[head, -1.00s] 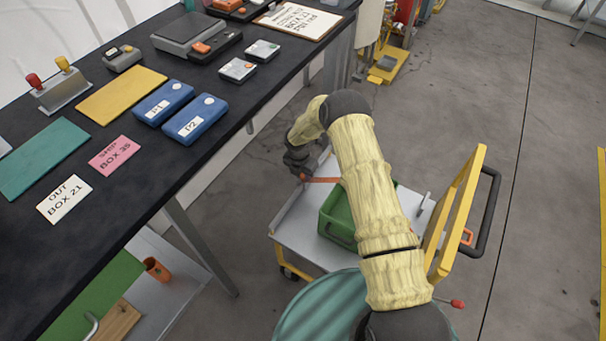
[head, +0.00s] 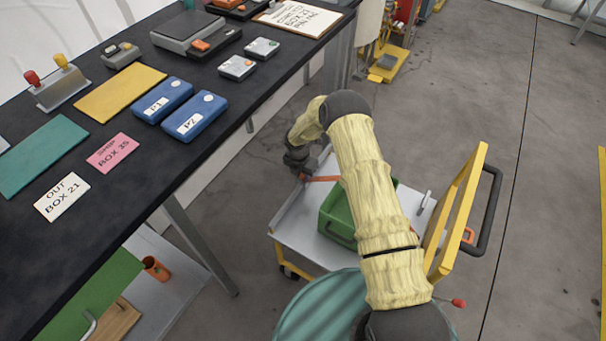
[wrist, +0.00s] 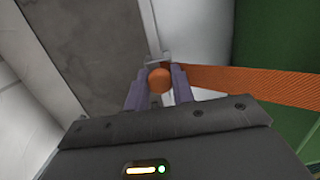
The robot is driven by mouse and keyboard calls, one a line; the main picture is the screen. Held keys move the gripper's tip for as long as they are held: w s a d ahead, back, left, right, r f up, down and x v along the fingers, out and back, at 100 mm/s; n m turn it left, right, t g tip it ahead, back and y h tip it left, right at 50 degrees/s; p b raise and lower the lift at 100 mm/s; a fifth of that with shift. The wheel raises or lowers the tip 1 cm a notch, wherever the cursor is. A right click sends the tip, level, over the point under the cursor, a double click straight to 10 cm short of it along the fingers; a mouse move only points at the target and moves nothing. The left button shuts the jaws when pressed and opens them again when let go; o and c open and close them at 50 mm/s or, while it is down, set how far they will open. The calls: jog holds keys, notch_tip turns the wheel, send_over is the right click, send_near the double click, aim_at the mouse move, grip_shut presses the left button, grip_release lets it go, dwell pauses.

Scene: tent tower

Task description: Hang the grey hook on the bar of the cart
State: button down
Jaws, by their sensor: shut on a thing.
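My gripper (head: 298,168) is low over the left side of the cart (head: 296,228). In the wrist view its fingers (wrist: 155,88) are closed around a round orange piece (wrist: 159,80). A small grey metal part, seemingly the grey hook (wrist: 158,60), shows just beyond the fingertips; its shape is mostly hidden. An orange strap (head: 322,179) runs right from the gripper toward the green crate (head: 335,215) and also crosses the wrist view (wrist: 250,80). I cannot tell whether the hook touches a bar. The cart has a yellow frame (head: 462,205) and a black handle (head: 490,212) at right.
The black workbench (head: 215,130) with boxes and cards stands to the left, close to the cart. A teal ribbed drum (head: 318,308) stands in front of the cart. My arm hides part of the crate and cart. Bare floor (head: 440,100) lies behind.

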jog(key=c, duration=1.1)
grip_release()
notch_tip(320, 180, up, 17)
jog(key=s+a+p, duration=0.1)
jog(key=p, duration=0.1)
jog(key=shift+s+a, duration=0.15)
jog(key=shift+a, duration=0.2)
jog(key=shift+r, duration=0.1)
jog(key=s+d+r+m+t, duration=0.1)
jog(key=s+d+r+m, duration=0.45)
jog(key=s+m, duration=0.4)
jog(key=s+d+r+m+y, duration=0.1)
jog(key=s+d+r+m, duration=0.3)
jog(key=s+r+m, duration=0.5)
jog(key=s+d+r+m+t, duration=0.1)
jog(key=s+d+r+m, duration=0.4)
jog(key=s+m, duration=0.45)
notch_tip(320, 180, up, 20)
jog(key=w+m+p, duration=0.1)
jog(key=p, duration=1.9)
jog(key=shift+w+f+m+p, duration=0.15)
jog(key=shift+m+p, duration=0.15)
jog(key=shift+p, duration=0.05)
